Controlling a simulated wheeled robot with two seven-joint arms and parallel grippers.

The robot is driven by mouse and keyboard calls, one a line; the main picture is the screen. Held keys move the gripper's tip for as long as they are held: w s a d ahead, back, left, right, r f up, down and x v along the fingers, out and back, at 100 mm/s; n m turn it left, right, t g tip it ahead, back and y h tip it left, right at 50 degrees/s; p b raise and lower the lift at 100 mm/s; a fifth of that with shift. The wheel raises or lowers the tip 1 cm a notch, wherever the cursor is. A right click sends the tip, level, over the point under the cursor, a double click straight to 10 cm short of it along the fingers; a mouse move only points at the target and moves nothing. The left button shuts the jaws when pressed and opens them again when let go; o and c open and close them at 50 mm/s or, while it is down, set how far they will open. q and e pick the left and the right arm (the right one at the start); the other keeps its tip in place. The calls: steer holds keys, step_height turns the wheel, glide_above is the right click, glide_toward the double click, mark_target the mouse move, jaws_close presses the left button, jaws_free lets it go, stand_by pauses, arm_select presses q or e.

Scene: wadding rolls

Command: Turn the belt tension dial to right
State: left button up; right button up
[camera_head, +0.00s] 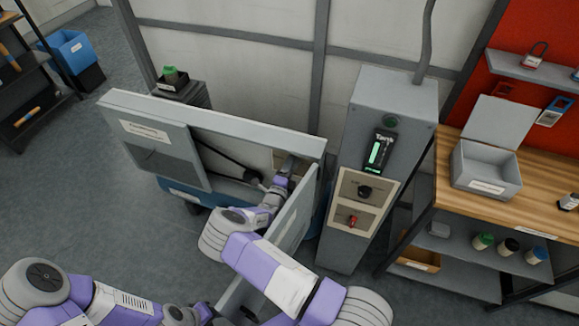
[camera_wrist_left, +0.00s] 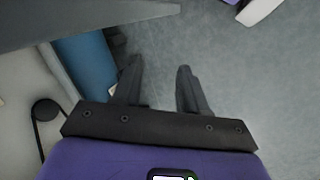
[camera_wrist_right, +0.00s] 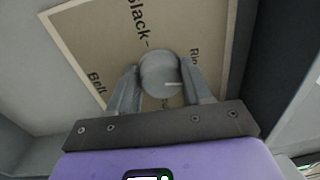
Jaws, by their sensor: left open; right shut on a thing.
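The belt tension dial (camera_wrist_right: 158,74) is a round grey knob on a beige panel (camera_wrist_right: 85,38) with partly hidden printed lettering. A short light mark on the knob points to the right in the right wrist view. My right gripper (camera_wrist_right: 160,66) is shut on the dial, with a finger on either side. In the head view my right arm reaches into the grey machine (camera_head: 235,128), and its gripper (camera_head: 288,168) is partly hidden there. My left gripper (camera_wrist_left: 155,72) is open and empty above the floor, low at the front; the head view shows little of it.
An open grey door (camera_head: 292,222) stands beside my right forearm. A grey control post (camera_head: 390,110) with a dark knob and a red switch stands to its right. Further right is a wooden workbench (camera_head: 455,190) with an open box (camera_head: 487,172).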

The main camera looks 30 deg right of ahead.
steer(key=shift+n, duration=1.2)
steer(key=o, duration=1)
steer(key=shift+o, duration=0.2)
steer(key=v, duration=0.7)
steer(key=shift+s+a+p, duration=0.2)
steer(key=shift+s+p, duration=0.1)
